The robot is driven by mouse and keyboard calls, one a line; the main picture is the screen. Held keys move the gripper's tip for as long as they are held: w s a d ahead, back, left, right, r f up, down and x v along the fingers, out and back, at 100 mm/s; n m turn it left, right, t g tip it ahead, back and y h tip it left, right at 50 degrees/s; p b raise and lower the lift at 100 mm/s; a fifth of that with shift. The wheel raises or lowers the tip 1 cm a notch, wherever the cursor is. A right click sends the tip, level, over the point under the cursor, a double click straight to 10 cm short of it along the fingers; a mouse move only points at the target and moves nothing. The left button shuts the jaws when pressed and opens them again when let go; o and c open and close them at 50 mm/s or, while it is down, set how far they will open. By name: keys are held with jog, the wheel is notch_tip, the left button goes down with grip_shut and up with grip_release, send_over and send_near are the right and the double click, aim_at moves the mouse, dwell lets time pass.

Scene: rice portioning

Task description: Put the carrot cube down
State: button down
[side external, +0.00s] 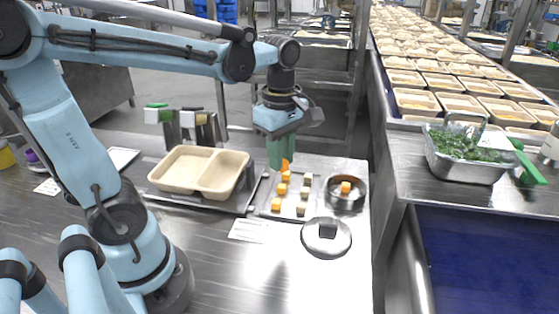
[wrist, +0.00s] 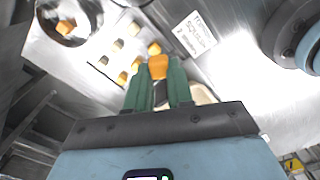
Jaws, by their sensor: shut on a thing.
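My gripper (side external: 275,164), with green fingers, points down above the small metal tray (side external: 264,206). In the wrist view its fingers (wrist: 158,82) are shut on an orange carrot cube (wrist: 158,67), which sticks out at the tips. In the side view the held cube (side external: 285,163) shows beside the fingertips, above the tray's far end. Several orange cubes and pale cubes (side external: 301,211) lie in rows on the tray. A round metal bowl (side external: 360,200) right of the tray holds an orange cube (side external: 346,187), also seen in the wrist view (wrist: 66,27).
A beige two-compartment food tray (side external: 202,190) stands left of the cubes. A round metal lid (side external: 326,240) with a dark knob lies in front of the bowl. A white label card (side external: 247,230) lies on the table. The front of the steel table is clear.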

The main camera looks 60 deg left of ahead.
jog(key=s+a+n, duration=0.4)
jog(key=s+n, duration=0.2)
jog(key=s, duration=0.1)
send_near(216, 178)
jog(key=d, duration=0.1)
jog(key=s+d+f, duration=0.1)
jog(key=d, duration=0.1)
jog(key=d+f, duration=0.1)
jog(key=shift+s+d, duration=0.2)
jog(key=shift+d, duration=0.2)
jog(key=shift+f, duration=2)
jog(key=shift+f, duration=0.1)
jog(key=c, duration=1)
grip_release()
